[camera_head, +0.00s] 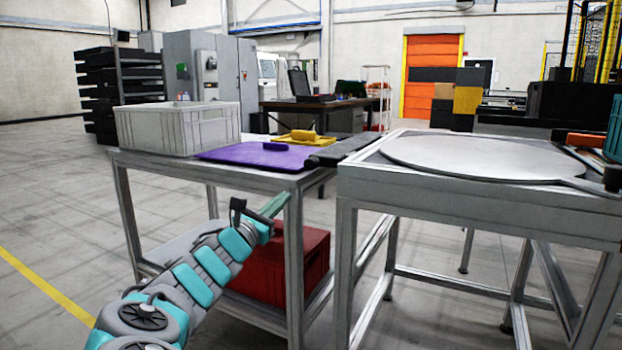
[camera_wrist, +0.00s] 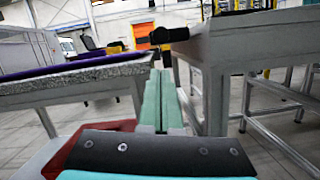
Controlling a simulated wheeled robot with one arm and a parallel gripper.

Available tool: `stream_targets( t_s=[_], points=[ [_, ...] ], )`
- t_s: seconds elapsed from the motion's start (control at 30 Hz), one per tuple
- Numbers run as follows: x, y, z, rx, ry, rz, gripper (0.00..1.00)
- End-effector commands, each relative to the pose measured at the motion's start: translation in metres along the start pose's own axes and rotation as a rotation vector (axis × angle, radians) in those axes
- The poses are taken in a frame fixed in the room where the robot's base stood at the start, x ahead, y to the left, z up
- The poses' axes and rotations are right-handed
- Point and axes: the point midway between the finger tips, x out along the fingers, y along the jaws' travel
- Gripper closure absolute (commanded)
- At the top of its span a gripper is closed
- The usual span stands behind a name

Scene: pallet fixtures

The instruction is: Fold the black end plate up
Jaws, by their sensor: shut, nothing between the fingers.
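The black end plate (camera_head: 342,151) lies flat at the right end of the left table, beside the purple mat, reaching toward the gap before the right table. In the wrist view, a black piece (camera_wrist: 170,36) that appears to be its end shows just beyond the fingertips. My gripper (camera_head: 283,199) is below tabletop height, in front of the left table near its right front leg. In the wrist view, my gripper (camera_wrist: 159,75) has its two teal fingers together, empty, pointing up toward the gap. It appears apart from the plate; the exact distance is unclear.
The left table holds a grey crate (camera_head: 180,113), the purple mat (camera_head: 245,157) and a yellow item (camera_head: 303,136). A red bin (camera_head: 300,254) sits on its lower shelf. The right table (camera_head: 480,200) carries a round grey plate (camera_head: 480,158). The floor at left is clear.

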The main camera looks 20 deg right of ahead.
Motion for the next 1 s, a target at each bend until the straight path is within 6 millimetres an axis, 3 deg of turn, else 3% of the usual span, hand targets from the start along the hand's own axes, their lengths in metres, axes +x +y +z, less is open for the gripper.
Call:
stream_targets(
  t_s=[0.17,0.7,1.0],
  points=[
    [0.013,0.001,0.0,-0.007,-0.005,0.003,1.0],
    [0.09,0.002,0.001,-0.001,-0.003,0.003,1.0],
    [0.1,0.001,0.001,-0.003,-0.004,0.004,1.0]
  ],
)
